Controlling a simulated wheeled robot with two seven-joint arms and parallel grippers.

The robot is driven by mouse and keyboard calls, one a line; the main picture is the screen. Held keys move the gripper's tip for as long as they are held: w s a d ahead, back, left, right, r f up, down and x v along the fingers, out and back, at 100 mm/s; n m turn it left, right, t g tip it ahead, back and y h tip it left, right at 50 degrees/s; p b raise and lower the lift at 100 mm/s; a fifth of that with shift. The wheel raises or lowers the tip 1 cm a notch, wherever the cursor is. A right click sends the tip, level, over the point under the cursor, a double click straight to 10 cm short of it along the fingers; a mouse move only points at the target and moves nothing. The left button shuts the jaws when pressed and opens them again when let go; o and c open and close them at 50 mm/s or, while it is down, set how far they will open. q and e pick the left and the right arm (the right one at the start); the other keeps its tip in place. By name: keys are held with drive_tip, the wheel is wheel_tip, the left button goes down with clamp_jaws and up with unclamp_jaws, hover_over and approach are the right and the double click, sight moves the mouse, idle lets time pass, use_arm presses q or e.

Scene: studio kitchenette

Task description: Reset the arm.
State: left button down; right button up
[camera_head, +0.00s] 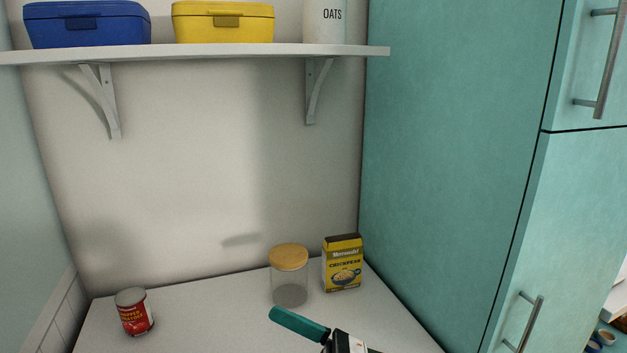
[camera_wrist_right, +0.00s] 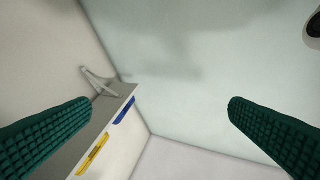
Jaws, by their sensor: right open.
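My right gripper (camera_wrist_right: 160,110) is open, with nothing between its two dark green ribbed fingers in the right wrist view. In the head view, a teal finger (camera_head: 298,324) shows at the bottom, above the counter and in front of the glass jar; it appears to be my right gripper's. The rest of that gripper is cut off by the frame. My left gripper is in neither view.
The white counter (camera_head: 220,318) holds a red can (camera_head: 134,313), a glass jar (camera_head: 289,280) with a wooden lid and a yellow chickpea box (camera_head: 342,265). A wall shelf (camera_head: 200,53) bears a blue bin (camera_head: 87,25), yellow bin (camera_head: 223,22) and oats canister (camera_head: 324,22). A teal cabinet (camera_head: 450,150) stands right.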

drive_tip(key=w+d+f+m+t+h, duration=0.1)
drive_tip(key=w+d+m+t+h, duration=0.35)
drive_tip(key=m, duration=0.45)
drive_tip(key=w+d+f+m+t+h, duration=0.1)
drive_tip(key=d+m+t+h, duration=0.35)
drive_tip(key=m+t, duration=0.35)
drive_tip(key=w+d+f+m+t+h, duration=0.25)
drive_tip(key=m+t+h, duration=0.25)
drive_tip(key=m, duration=0.5)
drive_tip(key=s+d+f+m+g+h, duration=0.3)
drive_tip(key=d+f+m+g+h, duration=0.55)
drive_tip(key=f+m, duration=0.55)
drive_tip(key=s+d+f+m+g, duration=0.25)
drive_tip(key=s+f+g, duration=0.25)
drive_tip(key=s+f, duration=0.35)
drive_tip(key=s+d+f+m+g, duration=0.2)
drive_tip(key=s+f+m+g, duration=0.25)
drive_tip(key=s+f, duration=0.4)
drive_tip(key=s+f+n+g, duration=0.1)
drive_tip(key=s+f, duration=0.2)
drive_tip(key=f, duration=2.3)
drive_tip(key=s+d+f+g, duration=0.1)
drive_tip(key=s+d+f, duration=0.1)
drive_tip(key=s+f, duration=1.2)
drive_tip(key=shift+s, duration=0.6)
drive_tip(key=shift+d, duration=0.1)
